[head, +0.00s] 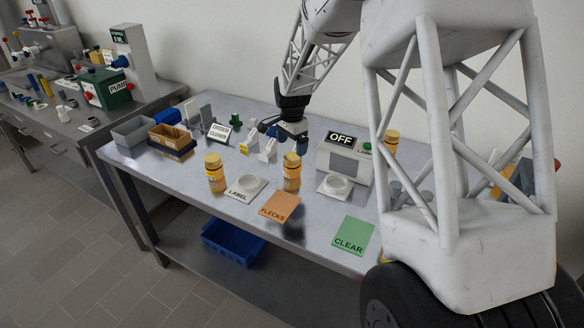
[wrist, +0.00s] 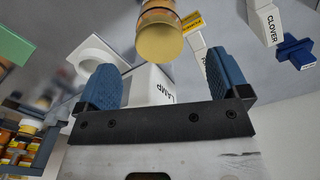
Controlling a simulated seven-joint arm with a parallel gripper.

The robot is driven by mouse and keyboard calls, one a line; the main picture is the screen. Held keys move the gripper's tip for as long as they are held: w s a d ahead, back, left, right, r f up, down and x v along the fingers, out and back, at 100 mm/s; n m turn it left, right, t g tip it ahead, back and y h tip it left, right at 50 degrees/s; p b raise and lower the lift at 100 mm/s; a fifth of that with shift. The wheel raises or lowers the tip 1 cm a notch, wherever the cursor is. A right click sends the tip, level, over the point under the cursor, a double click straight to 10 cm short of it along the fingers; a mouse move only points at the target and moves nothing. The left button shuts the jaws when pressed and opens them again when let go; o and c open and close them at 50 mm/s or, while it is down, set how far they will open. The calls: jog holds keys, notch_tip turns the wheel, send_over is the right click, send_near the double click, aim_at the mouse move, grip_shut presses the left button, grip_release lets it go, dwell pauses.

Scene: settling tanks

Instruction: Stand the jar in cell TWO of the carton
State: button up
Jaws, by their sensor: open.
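Three amber jars with yellow lids stand upright on the steel bench: one at the left (head: 215,174), one in the middle (head: 291,172), and one (head: 391,143) at the right, partly behind my arm. My gripper (head: 284,136) is open and empty, just behind and above the middle jar. In the wrist view, a jar (wrist: 158,32) shows ahead of the open blue fingers (wrist: 162,72), apart from them.
The OFF box (head: 343,160) is right of my gripper. A grey bin (head: 133,133) and a sign (head: 218,131) stand left.

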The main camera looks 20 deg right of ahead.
aim_at(292, 156)
jog(key=shift+f, duration=0.25)
jog(key=shift+f, duration=2.65)
jog(key=c, duration=1.3)
jog(key=shift+o, duration=0.2)
jog(key=shift+r, duration=0.25)
